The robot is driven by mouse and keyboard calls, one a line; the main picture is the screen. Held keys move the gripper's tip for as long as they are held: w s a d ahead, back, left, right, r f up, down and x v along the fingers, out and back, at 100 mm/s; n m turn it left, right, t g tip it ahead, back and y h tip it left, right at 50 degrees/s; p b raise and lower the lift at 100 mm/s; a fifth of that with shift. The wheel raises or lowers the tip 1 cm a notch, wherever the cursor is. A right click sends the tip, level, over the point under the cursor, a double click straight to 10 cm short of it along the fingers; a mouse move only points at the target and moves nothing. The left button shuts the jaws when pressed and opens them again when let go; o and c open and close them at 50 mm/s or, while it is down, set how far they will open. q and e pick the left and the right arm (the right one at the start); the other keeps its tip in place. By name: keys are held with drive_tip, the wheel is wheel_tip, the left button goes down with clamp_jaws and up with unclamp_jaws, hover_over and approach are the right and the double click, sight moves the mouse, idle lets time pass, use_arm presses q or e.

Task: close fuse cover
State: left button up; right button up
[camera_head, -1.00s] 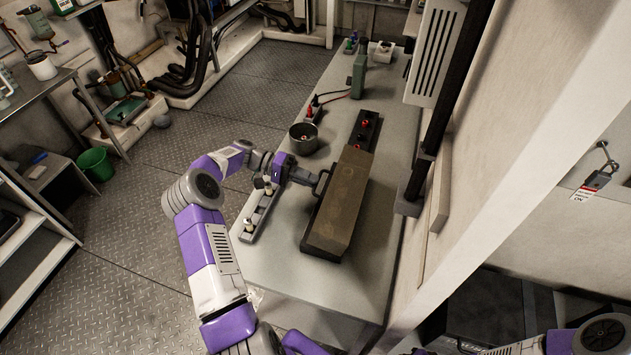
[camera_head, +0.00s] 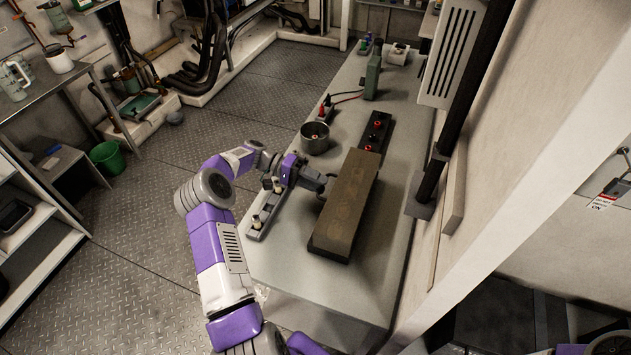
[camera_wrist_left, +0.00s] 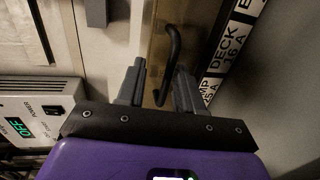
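The fuse cover (camera_head: 346,200) is a long brown lid on a dark low box on the grey bench. It lies along the box, and I see no clear gap under it. A dark bar handle (camera_wrist_left: 171,55) sits on its side in the left wrist view. My left gripper (camera_head: 326,184) is at the cover's left side, by the handle. In the wrist view its two grey fingers (camera_wrist_left: 159,86) stand apart, with the handle's near end between them; I cannot tell whether they touch it. My right gripper is out of view.
A metal pot (camera_head: 315,138) and a dark strip with red knobs (camera_head: 375,132) stand behind the cover. A wall post (camera_head: 447,120) rises at the right. The front of the bench (camera_head: 350,290) is clear.

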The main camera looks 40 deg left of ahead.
use_arm(q)
drive_tip(key=shift+a, duration=0.2)
drive_tip(key=v, duration=0.7)
drive_tip(key=shift+a, duration=0.2)
drive_tip(key=shift+s+r, duration=0.1)
idle(0.4)
